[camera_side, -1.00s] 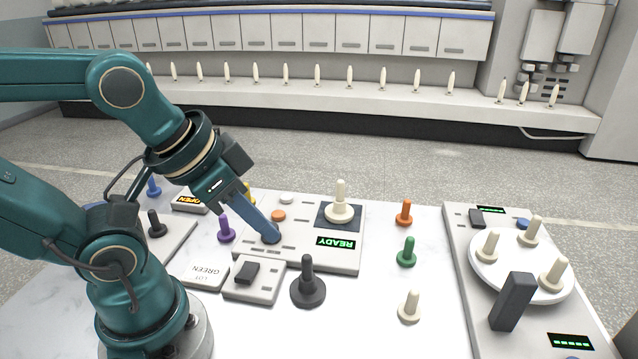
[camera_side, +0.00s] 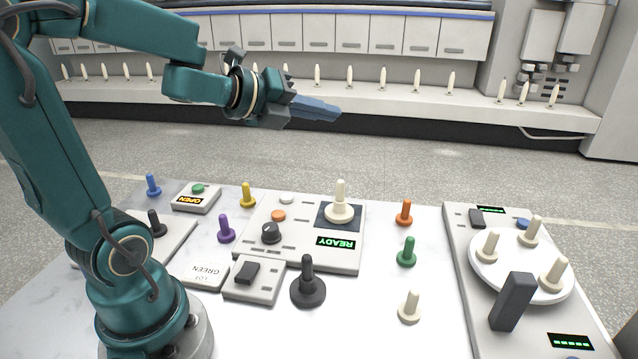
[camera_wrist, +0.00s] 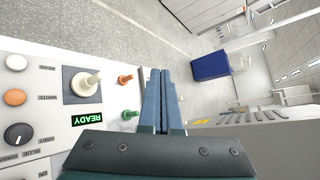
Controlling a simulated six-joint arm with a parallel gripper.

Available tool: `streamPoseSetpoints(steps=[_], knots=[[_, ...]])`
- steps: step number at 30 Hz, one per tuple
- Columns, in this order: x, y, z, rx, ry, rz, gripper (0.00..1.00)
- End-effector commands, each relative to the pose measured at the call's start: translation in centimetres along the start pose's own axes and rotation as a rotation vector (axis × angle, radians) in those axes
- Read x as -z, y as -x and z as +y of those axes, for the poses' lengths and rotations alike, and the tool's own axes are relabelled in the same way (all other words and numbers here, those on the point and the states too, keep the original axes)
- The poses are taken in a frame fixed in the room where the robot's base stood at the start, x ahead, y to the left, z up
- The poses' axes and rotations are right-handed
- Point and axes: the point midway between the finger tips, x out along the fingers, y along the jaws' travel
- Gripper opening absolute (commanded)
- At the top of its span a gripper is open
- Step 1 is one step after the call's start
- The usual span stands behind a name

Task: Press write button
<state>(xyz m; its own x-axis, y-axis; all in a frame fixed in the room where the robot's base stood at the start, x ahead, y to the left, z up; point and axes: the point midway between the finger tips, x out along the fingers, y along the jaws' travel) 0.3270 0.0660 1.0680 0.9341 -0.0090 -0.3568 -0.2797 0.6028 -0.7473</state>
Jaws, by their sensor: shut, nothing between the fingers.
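The grey write device (camera_side: 290,255) stands on the table with a lit green READY display (camera_side: 335,243). It bears an orange button (camera_side: 278,215), a white button (camera_side: 287,198) and a dark knob (camera_side: 271,233). In the wrist view the small label by the orange button (camera_wrist: 14,97) seems to read WRITE; the white button (camera_wrist: 16,62) is by a label like READ. A cream bobbin (camera_side: 340,205) stands upright on the device's dark pad. My gripper (camera_side: 336,114) is shut and empty, raised high above the table and pointing sideways to the right, touching nothing.
Coloured bobbins stand around the device, among them purple (camera_side: 226,230), yellow (camera_side: 247,195) and green (camera_side: 407,252). A rocker switch box (camera_side: 255,281) and a dark peg (camera_side: 308,285) are in front. A round white tray (camera_side: 520,268) with cream bobbins is at right.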

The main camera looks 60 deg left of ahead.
Motion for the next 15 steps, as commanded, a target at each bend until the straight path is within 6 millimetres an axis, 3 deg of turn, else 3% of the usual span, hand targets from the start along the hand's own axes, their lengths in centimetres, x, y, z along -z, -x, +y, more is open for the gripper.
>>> streamPoseSetpoints(steps=[4,9,15], knots=[[0.7,-0.2,5.4,-0.092,-0.196,0.177,0.0],[0.9,1.0,11.4,-0.198,-0.248,0.314,0.0],[0.2,1.7,14.9,-0.271,-0.177,0.309,0.0]])
